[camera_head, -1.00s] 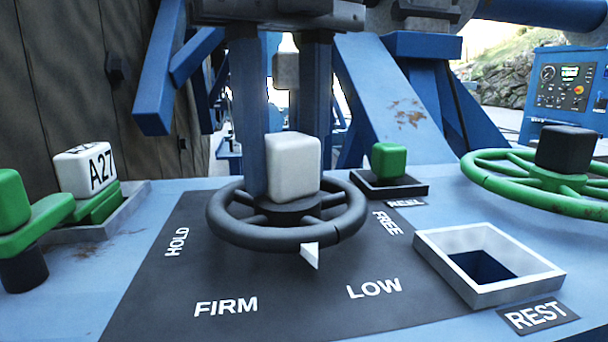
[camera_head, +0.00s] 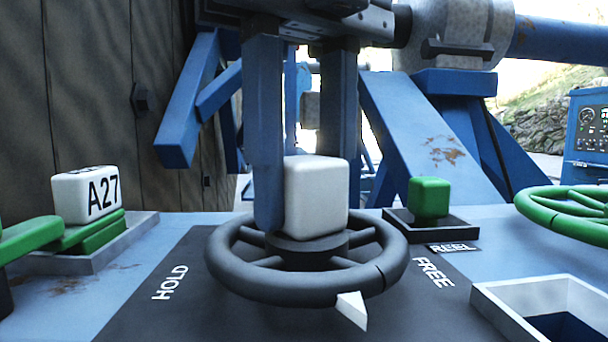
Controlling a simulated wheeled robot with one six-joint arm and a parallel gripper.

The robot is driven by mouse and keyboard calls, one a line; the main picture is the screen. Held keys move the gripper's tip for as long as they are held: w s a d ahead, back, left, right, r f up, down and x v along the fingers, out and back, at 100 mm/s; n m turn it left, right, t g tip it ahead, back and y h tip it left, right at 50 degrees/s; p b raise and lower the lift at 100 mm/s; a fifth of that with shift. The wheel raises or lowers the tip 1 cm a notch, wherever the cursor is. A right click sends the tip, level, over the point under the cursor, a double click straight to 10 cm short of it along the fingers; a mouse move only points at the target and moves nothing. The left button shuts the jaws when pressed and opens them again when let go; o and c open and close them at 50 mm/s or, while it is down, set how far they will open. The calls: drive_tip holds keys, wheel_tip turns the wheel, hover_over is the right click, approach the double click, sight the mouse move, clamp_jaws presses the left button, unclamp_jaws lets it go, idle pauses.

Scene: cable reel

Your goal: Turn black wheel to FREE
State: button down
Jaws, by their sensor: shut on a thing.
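The black wheel (camera_head: 235,277) lies flat on a dark panel, with a white block (camera_head: 317,200) on its hub. A white pointer (camera_head: 352,310) sticks out from the wheel's front rim, right of centre. It points toward the front right, short of the FREE label (camera_head: 435,272). The HOLD label (camera_head: 170,282) is left of the wheel. My gripper (camera_head: 302,195) comes down from above and is shut on the white block. One blue finger is at its left side; the other finger's tip is hidden behind the block.
A green wheel (camera_head: 570,205) is at the right edge. A small green block (camera_head: 429,197) stands in a black tray behind FREE. A square white-rimmed opening (camera_head: 500,312) is front right. A white A27 block (camera_head: 85,195) sits on a green part at left.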

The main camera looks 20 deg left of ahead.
drive_tip(key=shift+r, duration=0.1)
drive_tip(key=c, duration=1.2)
unclamp_jaws()
drive_tip(key=shift+r, duration=3.85)
